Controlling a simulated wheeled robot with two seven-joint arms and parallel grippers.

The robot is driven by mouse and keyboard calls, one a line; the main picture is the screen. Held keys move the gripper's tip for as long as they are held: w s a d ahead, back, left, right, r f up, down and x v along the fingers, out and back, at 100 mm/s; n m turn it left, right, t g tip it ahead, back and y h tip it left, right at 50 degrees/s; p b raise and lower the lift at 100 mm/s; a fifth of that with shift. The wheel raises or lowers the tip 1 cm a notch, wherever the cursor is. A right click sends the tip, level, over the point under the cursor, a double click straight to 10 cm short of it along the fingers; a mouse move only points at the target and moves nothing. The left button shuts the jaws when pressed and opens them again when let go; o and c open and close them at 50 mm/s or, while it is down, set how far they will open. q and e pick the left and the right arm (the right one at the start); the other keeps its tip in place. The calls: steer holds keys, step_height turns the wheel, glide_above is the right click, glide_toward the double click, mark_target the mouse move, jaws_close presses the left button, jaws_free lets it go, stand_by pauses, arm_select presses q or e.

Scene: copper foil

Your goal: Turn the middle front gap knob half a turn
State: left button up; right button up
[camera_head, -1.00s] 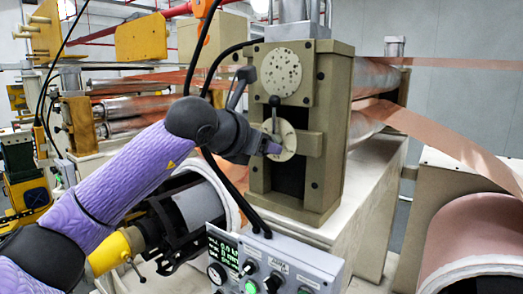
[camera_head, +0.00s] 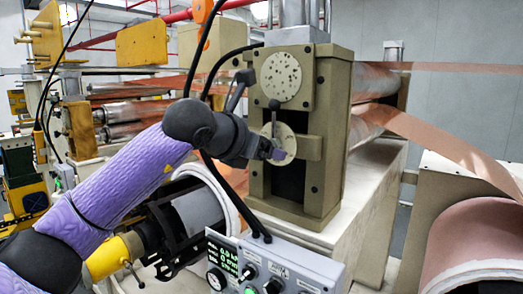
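A beige roll stand (camera_head: 337,140) fills the middle of the head view. On its front are an upper pale speckled disc (camera_head: 281,76) and a lower pale round knob plate (camera_head: 287,137). A dark ball-ended lever (camera_head: 274,104) stands upright in front of the lower plate. My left gripper (camera_head: 276,152) is at the lower plate's left and lower part, beside the lever's lower end. Whether it touches the lever or plate, and whether its fingers are closed, is unclear. My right gripper is not in view.
A grey control panel (camera_head: 312,268) with a green display and several small knobs stands below in front. Black cables (camera_head: 236,195) hang between my arm and the stand. Copper foil (camera_head: 430,130) runs off to the right towards a large roll (camera_head: 480,240).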

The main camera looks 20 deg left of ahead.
arm_select(q)
steer(key=b+v, duration=0.3)
steer(key=v, duration=0.6)
steer(key=shift+s+b, duration=0.2)
steer(key=shift+b, duration=0.1)
